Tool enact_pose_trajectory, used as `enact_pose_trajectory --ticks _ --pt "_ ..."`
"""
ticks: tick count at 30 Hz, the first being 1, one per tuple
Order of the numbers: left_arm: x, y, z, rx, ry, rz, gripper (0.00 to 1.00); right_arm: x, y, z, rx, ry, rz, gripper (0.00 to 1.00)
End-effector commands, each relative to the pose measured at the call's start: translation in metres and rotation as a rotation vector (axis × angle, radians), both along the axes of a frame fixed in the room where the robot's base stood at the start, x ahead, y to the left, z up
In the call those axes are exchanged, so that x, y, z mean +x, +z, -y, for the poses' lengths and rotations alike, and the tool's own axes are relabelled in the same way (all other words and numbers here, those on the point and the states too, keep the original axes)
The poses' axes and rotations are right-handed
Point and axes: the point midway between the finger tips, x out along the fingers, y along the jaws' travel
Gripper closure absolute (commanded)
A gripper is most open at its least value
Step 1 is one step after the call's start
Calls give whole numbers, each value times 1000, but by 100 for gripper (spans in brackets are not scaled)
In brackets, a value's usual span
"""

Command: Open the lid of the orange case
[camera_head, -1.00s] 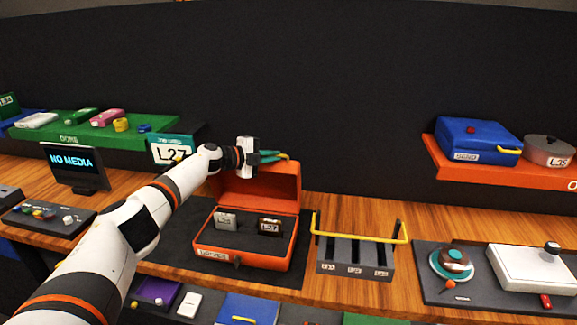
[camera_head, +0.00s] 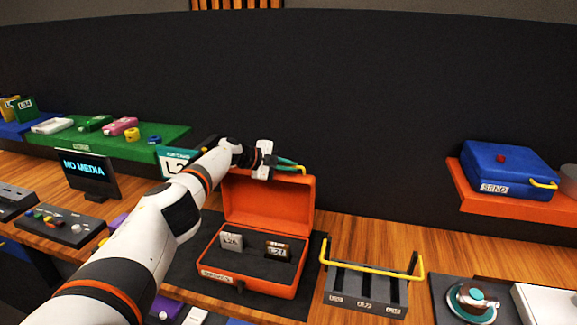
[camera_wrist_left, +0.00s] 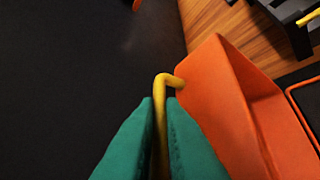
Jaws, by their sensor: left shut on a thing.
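The orange case (camera_head: 262,289) stands on a dark mat on the wooden counter. Its lid (camera_head: 270,203) is raised, and two small labelled cartridges, L26 (camera_head: 231,242) and L27 (camera_head: 277,251), sit in the dark insert. My left gripper (camera_head: 300,168) is at the lid's upper edge. In the left wrist view its green fingers (camera_wrist_left: 160,110) are shut on the yellow handle (camera_wrist_left: 161,84), beside the orange lid (camera_wrist_left: 230,100). My right gripper is not in view.
A grey slotted rack (camera_head: 365,290) with a yellow bar stands right of the case. A screen reading NO MEDIA (camera_head: 88,174) and a button panel (camera_head: 55,226) stand left. A blue SEND case (camera_head: 507,170) sits on the orange shelf at right. The dark wall (camera_head: 400,100) rises behind.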

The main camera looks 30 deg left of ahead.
Motion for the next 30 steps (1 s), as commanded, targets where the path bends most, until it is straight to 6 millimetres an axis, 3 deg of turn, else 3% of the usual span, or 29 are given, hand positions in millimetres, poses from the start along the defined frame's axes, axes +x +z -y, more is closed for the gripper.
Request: enact_pose_trajectory --ticks 2,3,6,20,25,30 --pt "2 6 1 -8 0 11 100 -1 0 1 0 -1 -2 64" --pt "2 6 1 -8 0 11 85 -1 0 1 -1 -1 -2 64" --pt "1 5 1 -6 0 9 69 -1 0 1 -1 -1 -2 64" --pt "-5 6 -5 0 0 5 69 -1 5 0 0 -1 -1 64" --pt "-19 14 -13 1 -1 3 69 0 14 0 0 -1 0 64" --pt "-38 21 -27 2 0 6 69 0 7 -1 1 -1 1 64"
